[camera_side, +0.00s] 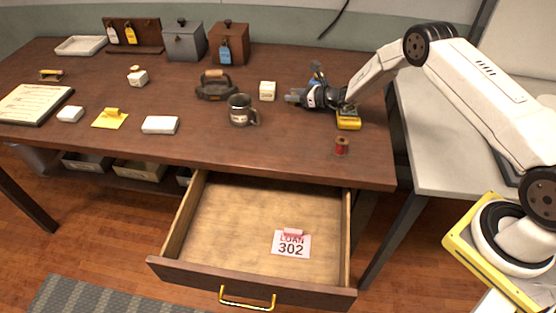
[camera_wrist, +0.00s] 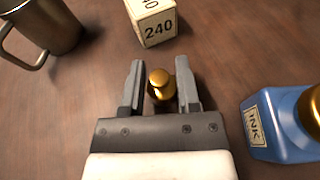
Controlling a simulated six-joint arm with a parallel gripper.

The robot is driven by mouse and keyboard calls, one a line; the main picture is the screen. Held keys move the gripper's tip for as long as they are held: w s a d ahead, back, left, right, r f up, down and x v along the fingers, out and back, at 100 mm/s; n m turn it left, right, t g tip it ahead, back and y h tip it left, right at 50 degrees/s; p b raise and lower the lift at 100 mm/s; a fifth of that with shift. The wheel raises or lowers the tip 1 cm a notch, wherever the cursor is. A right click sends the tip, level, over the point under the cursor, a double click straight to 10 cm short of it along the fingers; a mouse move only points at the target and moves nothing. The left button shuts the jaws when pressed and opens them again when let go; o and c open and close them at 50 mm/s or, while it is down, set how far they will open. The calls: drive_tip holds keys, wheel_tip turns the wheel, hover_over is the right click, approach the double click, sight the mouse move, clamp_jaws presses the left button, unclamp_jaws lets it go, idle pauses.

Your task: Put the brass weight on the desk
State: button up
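The brass weight (camera_wrist: 160,79) is a small golden piece with a round knob on top. In the wrist view it stands between the two fingers of my gripper (camera_wrist: 160,88), low over the dark wooden desk (camera_side: 200,140). The fingers are apart, with a visible gap on the left of the knob; contact on the right side is unclear. In the side view my gripper (camera_side: 293,97) is low over the right part of the desk, and I cannot make out the weight there. The weight's base is partly hidden, so I cannot tell if it touches the desktop.
A block marked 240 (camera_wrist: 156,27) and a metal mug (camera_wrist: 48,25) lie ahead; a blue ink bottle (camera_wrist: 285,120) is close on the right. A yellow item (camera_side: 348,120) and red spool (camera_side: 341,146) are nearby. The front drawer (camera_side: 215,215) is open, holding a card (camera_side: 291,244).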

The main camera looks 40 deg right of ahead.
drive_tip(key=shift+o, duration=0.7)
drive_tip(key=shift+r, duration=0.15)
drive_tip(key=shift+v, duration=6.05)
